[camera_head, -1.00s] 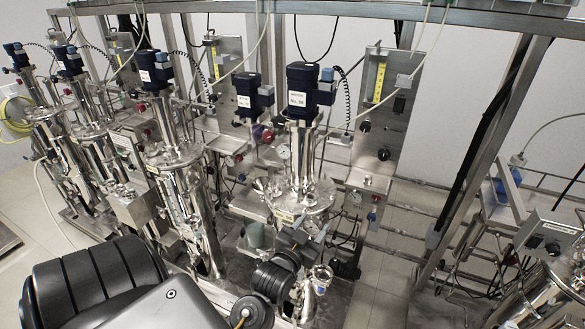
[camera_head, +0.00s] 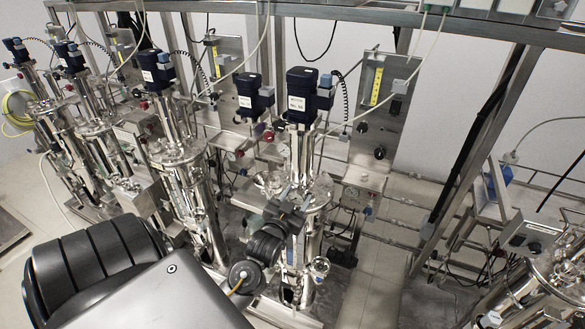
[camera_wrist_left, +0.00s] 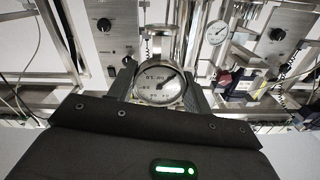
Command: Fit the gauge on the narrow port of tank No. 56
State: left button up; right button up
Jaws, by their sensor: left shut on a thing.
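The gauge (camera_wrist_left: 160,82) has a round, pale dial with a dark needle and a metal stem pointing up in the left wrist view. My left gripper (camera_wrist_left: 161,88) is shut on it, one finger on each side of the dial. In the head view my left gripper (camera_head: 287,212) is in front of the lid of the middle steel tank (camera_head: 312,190), which has a dark blue motor with a white label (camera_head: 297,104). The label's number is too small to read surely. The narrow port cannot be made out behind the gripper. My right gripper is not in view.
More steel tanks (camera_head: 180,165) with blue motors stand in a row to the left. Behind is a panel with a yellow strip (camera_head: 376,85) and dark knobs. Another gauge (camera_wrist_left: 216,32) shows in the wrist view. A metal frame post (camera_head: 470,150) stands to the right.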

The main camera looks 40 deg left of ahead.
pick_arm(q)
jog(key=b+x, duration=0.1)
jog(key=x, duration=0.1)
jog(key=f+b+x, duration=0.1)
jog(key=b+x, duration=0.1)
jog(key=x, duration=0.1)
jog(key=b+x, duration=0.1)
jog(key=x, duration=0.2)
jog(key=shift+f+b, duration=0.35)
jog(key=shift+f, duration=0.05)
jog(key=b+x, duration=0.1)
jog(key=x, duration=0.1)
jog(key=shift+w+a+f, duration=0.1)
jog(key=shift+w+f, duration=0.1)
jog(key=shift+w, duration=0.05)
dwell(0.3)
jog(key=shift+f, duration=0.4)
dwell(1.0)
jog(key=o, duration=1.4)
jog(key=shift+o, duration=0.3)
jog(key=shift+r, duration=0.1)
